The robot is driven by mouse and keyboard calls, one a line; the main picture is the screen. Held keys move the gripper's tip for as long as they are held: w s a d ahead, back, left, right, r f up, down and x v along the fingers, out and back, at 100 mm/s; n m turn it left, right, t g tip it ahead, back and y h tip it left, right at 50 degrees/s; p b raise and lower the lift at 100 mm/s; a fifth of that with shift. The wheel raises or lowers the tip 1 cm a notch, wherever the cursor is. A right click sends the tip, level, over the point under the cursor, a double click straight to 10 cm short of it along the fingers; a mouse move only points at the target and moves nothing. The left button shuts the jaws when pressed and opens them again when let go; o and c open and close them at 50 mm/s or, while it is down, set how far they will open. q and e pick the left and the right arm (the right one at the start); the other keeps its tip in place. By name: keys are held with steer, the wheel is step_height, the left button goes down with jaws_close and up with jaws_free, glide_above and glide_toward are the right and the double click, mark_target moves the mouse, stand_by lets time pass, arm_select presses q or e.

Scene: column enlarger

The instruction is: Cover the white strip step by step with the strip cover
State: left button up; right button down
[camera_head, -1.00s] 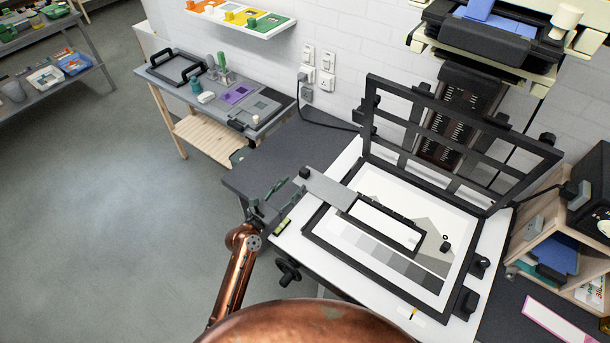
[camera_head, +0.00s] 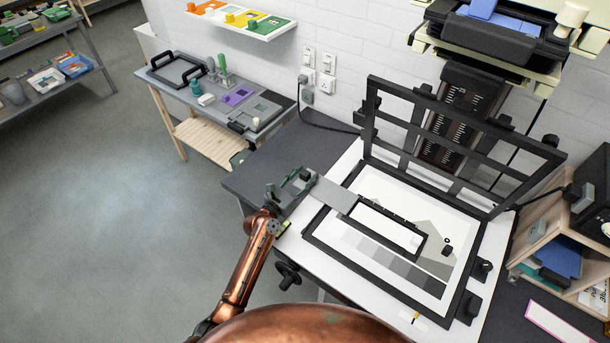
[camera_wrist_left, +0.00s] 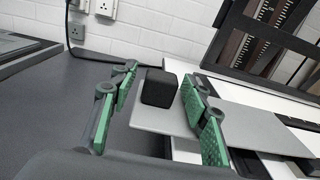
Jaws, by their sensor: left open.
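The strip cover (camera_head: 336,195) is a flat grey plate at the left end of a black-framed slot. Its right end lies over the slot's left end, and its left end sticks out past the easel. The white strip (camera_head: 388,229) shows bare in the slot to the right of the cover. A black block-shaped knob (camera_wrist_left: 160,88) stands on the cover's outer end. My left gripper (camera_head: 294,182) is open at that end. In the left wrist view, its green-padded fingers (camera_wrist_left: 162,76) stand on either side of the knob, with a gap visible on the left. My right gripper is out of view.
The black easel frame (camera_head: 375,272) surrounds the slot and a printed grey scale. Its hinged grid lid (camera_head: 458,130) stands raised behind, before the enlarger column (camera_head: 468,110). A wooden shelf box (camera_head: 560,250) stands at right. The dark table (camera_head: 270,165) is clear at left.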

arm_select(q)
jaws_close()
stand_by(0.4)
